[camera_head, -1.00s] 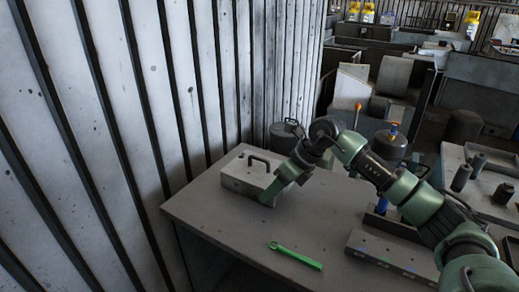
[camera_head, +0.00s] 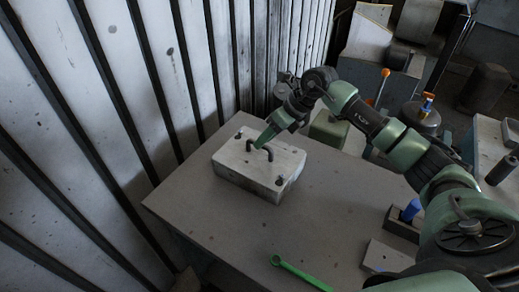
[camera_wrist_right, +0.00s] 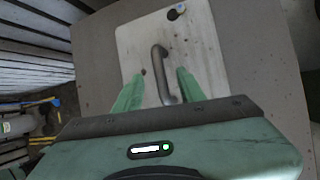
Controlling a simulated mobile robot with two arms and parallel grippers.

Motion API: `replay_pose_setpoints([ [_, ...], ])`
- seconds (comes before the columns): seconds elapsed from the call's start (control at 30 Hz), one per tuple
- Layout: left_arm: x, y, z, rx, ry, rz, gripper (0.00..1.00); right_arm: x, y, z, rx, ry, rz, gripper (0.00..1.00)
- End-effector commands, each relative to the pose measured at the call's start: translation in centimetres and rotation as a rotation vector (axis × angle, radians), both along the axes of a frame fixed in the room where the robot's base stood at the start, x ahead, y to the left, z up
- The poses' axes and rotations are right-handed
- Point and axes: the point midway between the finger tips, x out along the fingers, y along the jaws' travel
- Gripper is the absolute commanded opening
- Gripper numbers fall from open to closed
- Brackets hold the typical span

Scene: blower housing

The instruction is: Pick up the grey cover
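The grey cover (camera_head: 235,168) is a flat pale block with a dark arched handle (camera_head: 262,148) on top and dark knobs near its corners. It lies on the table by the ribbed wall. My right gripper (camera_head: 262,141) is over the cover at the handle, pointing down. In the right wrist view, the green fingers (camera_wrist_right: 158,88) are spread, with the handle (camera_wrist_right: 161,70) between them and a visible gap on each side. The cover (camera_wrist_right: 200,45) fills the middle of that view. My left gripper is not in view.
A green wrench (camera_head: 300,273) lies at the table's front edge. A block with a blue part (camera_head: 410,210) stands at the right. A greenish box (camera_head: 328,130) is behind the cover. The ribbed wall (camera_head: 120,110) is close on the left. The middle of the table (camera_head: 310,220) is clear.

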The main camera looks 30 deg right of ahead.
Motion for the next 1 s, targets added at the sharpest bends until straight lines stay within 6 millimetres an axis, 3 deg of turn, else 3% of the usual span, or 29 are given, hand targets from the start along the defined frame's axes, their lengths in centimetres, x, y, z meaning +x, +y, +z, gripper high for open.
replay_pose_setpoints([
  [0.03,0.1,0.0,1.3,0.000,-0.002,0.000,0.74,0.1,0.6,-0.2,0.003,0.005,0.000,0.40],
  [0.1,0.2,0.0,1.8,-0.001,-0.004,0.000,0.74,0.4,1.1,-1.3,0.003,0.005,0.001,0.40],
  [0.3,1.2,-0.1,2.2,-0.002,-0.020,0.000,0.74,1.0,1.7,-3.0,0.000,0.000,-0.001,0.40],
  [0.5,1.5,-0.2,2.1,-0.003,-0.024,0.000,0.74,1.0,1.7,-3.1,0.000,0.000,0.000,0.40],
  [0.67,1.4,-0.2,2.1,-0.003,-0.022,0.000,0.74,1.0,1.7,-3.1,0.000,0.000,0.000,0.00],
  [1.0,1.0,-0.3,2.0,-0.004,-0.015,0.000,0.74,1.1,1.7,-3.0,0.000,-0.002,-0.002,0.00],
])
